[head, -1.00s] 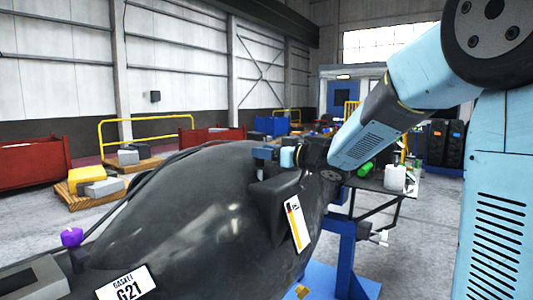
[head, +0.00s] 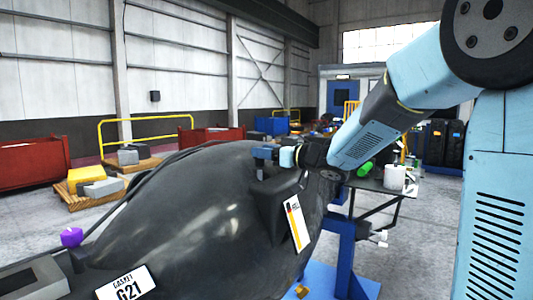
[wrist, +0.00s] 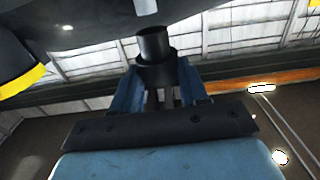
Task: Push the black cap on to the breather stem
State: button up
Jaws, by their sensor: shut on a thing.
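The black cap (wrist: 155,45), a short dark cylinder with a wider collar, is between the blue fingers of my gripper (wrist: 160,84) in the wrist view. My gripper is shut on it. A pale, short stub, which looks like the breather stem (wrist: 146,6), shows at the top edge of the wrist view. A gap shows between it and the cap there. In the head view my gripper (head: 264,153) is at the far upper right of the dark casting (head: 180,210). I cannot make out the cap or the stem clearly in that view.
A dark block with an orange-striped label (head: 297,224) sits on the casting just below my gripper. A side table with a white container (head: 394,178) stands behind my arm.

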aim_at(264, 162)
jog(key=shift+f, duration=1.65)
jog(key=o, duration=1)
jog(key=shift+c, duration=0.2)
jog(key=v, duration=1.3)
jog(key=shift+s+d, duration=0.25)
jog(key=shift+f, duration=0.1)
